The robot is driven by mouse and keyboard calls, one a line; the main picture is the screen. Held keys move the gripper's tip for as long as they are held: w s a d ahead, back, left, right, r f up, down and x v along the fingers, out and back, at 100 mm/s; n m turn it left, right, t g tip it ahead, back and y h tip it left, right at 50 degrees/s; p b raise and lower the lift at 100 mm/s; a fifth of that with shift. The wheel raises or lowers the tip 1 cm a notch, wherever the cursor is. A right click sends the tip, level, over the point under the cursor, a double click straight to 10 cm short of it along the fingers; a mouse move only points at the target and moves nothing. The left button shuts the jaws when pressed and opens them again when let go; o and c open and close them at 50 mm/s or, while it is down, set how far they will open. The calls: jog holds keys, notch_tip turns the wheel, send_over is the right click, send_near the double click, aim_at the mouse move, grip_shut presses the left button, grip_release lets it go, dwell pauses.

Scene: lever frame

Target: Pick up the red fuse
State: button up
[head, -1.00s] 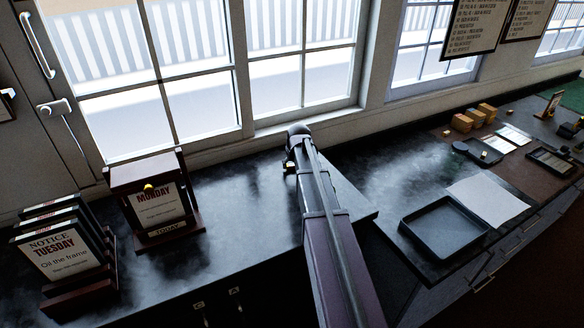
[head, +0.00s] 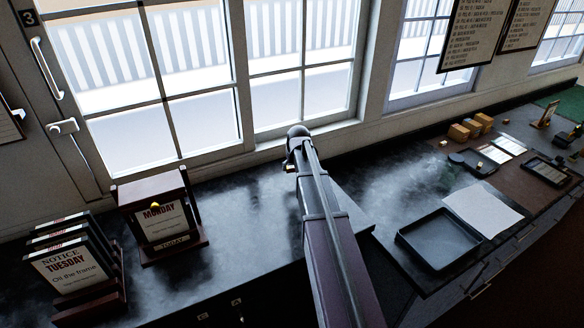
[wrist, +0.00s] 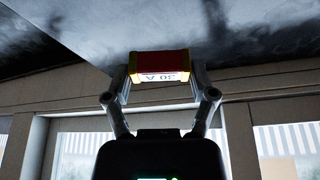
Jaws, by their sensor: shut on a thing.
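In the head view my gripper is mostly hidden behind my arm.
A notice stand reading "MONDAY" (head: 163,222) and a rack of notice boards (head: 70,272) stand at the left. A dark empty tray (head: 440,238) and a white sheet (head: 483,209) lie at the right. Windows (head: 300,60) line the back wall.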

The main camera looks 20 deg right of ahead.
jog(key=shift+r+p, duration=1.85)
jog(key=shift+r, duration=0.4)
jog(key=shift+s+f, duration=0.1)
